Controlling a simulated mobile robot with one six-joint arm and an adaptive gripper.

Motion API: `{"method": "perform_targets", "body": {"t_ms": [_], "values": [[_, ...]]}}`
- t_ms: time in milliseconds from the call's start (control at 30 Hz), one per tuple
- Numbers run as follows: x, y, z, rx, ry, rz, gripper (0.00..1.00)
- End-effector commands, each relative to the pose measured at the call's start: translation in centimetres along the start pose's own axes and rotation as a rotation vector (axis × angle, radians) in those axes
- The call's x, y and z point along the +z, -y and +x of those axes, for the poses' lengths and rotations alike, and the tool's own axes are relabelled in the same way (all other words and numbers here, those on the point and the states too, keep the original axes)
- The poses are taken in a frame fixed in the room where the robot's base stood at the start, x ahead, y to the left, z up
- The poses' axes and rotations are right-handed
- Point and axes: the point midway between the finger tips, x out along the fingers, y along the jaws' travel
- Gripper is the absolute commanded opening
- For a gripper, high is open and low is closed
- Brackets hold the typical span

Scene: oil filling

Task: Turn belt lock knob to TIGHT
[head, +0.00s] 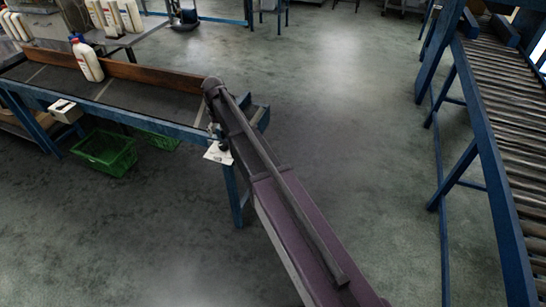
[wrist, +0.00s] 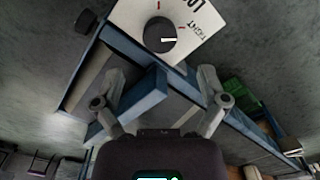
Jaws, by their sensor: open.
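The belt lock knob (wrist: 160,34) is a dark round knob with a short white pointer mark. It sits on a white label plate (wrist: 195,18) in the wrist view. The plate reads "TIGHT" at the right, with part of another word above and red tick marks. The white mark points right, toward the TIGHT side. My gripper (wrist: 161,72) is open and empty, its fingers spread wide. The knob shows beyond and between the fingertips, apart from them. In the head view the plate (head: 218,154) hangs at the table's near right end; my arm hides much of that area.
A blue-framed conveyor table (head: 150,92) carries a white bottle (head: 87,62). Green crates (head: 105,152) stand below it. A roller conveyor (head: 505,110) stands at the right. The floor between is clear.

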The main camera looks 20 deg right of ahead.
Motion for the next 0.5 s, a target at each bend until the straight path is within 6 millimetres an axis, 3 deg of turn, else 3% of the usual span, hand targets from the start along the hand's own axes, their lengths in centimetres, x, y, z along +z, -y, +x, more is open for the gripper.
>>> {"method": "perform_targets", "body": {"t_ms": [500], "values": [[0.0, 0.0, -4.8, 0.0, 0.0, 0.0, 0.93]]}}
